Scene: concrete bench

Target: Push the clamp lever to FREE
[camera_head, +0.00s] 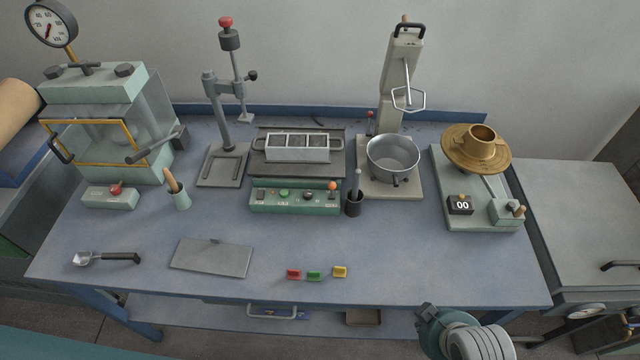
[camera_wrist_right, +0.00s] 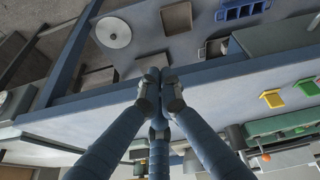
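No lever with a readable FREE mark shows. A small lever with an orange knob (camera_head: 332,186) stands up at the right end of the green control box (camera_head: 294,209); its labels are too small to read. The knob also shows in the right wrist view (camera_wrist_right: 266,157). Another lever with a red knob (camera_head: 370,115) stands by the mixer. I cannot tell which is the clamp lever. My right gripper (camera_head: 428,308) is low at the bench's front edge, right of centre, apart from both. In the right wrist view its fingertips (camera_wrist_right: 160,88) are together and empty. My left gripper is not in view.
A metal mould (camera_head: 297,148) sits behind the control box, a black cup (camera_head: 354,203) close to its right. A mixing bowl (camera_head: 393,157) and brass flow table (camera_head: 477,150) stand right. Red, green and yellow tags (camera_head: 340,271) lie in front. The front right bench top is clear.

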